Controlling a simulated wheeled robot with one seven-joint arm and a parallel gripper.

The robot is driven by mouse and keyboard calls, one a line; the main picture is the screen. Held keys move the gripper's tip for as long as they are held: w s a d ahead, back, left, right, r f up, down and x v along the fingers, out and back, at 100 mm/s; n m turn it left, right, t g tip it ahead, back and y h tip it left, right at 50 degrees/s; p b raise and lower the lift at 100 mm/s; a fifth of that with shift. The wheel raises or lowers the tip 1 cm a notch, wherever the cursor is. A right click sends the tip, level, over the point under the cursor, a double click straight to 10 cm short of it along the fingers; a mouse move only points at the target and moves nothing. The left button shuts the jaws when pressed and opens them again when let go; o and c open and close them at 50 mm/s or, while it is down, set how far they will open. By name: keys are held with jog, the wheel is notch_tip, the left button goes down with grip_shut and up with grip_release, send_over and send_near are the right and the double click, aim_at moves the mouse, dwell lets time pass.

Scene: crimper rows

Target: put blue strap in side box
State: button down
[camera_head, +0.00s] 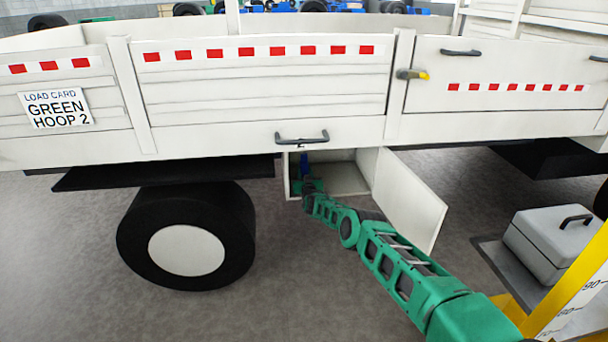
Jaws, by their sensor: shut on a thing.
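The side box (345,178) hangs under the white truck bed. Its white door (411,200) stands open to the right. My green arm reaches into the box, and my gripper (306,181) is at the left part of the opening. It is shut on the blue strap (304,163), which shows as a small upright blue piece at the box's left side. The fingers are small and dark here. I cannot tell whether the strap touches the box floor or wall.
A black wheel (187,235) stands left of the box. A card (56,108) reading "LOAD CARD GREEN HOOP 2" hangs on the truck side. A handle (301,138) sits above the box. A grey case (553,243) is at the right, by a yellow post. Blue items lie in the bed.

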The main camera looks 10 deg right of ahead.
jog(key=shift+s+f, duration=0.1)
jog(key=shift+f, duration=0.15)
jog(key=c, duration=1.3)
grip_release()
jog(key=shift+s+r, duration=0.1)
jog(key=shift+s, duration=0.05)
jog(key=shift+s+r, duration=0.1)
jog(key=shift+s, duration=1.45)
jog(key=shift+s+f, duration=0.15)
jog(key=shift+s, duration=1.65)
jog(key=shift+s+f, duration=0.1)
jog(key=shift+s, duration=1.7)
